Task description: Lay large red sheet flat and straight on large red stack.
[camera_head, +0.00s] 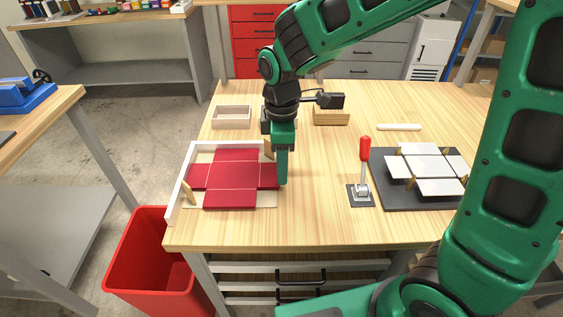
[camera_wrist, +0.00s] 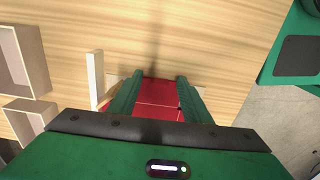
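A red cross-shaped sheet with crease lines (camera_head: 232,178) lies flat, looking straight, in a pale holder with a white left wall (camera_head: 177,190). I cannot tell the top sheet from the stack under it. My gripper (camera_head: 283,182) points down at the right edge of the red flap, very near it. In the wrist view the two green fingers (camera_wrist: 158,92) stand apart, and red sheet (camera_wrist: 157,112) shows between and beyond them. No sheet is seen pinched. Whether the fingertips touch the red is not clear.
A pale open box (camera_head: 231,116) and a wooden box (camera_head: 331,117) stand behind. A red-handled lever (camera_head: 364,172) and a dark board (camera_head: 395,203) with white pieces (camera_head: 438,187) are to the right. A white bar (camera_head: 398,127) lies behind. A red bin (camera_head: 152,270) stands off the table's left front.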

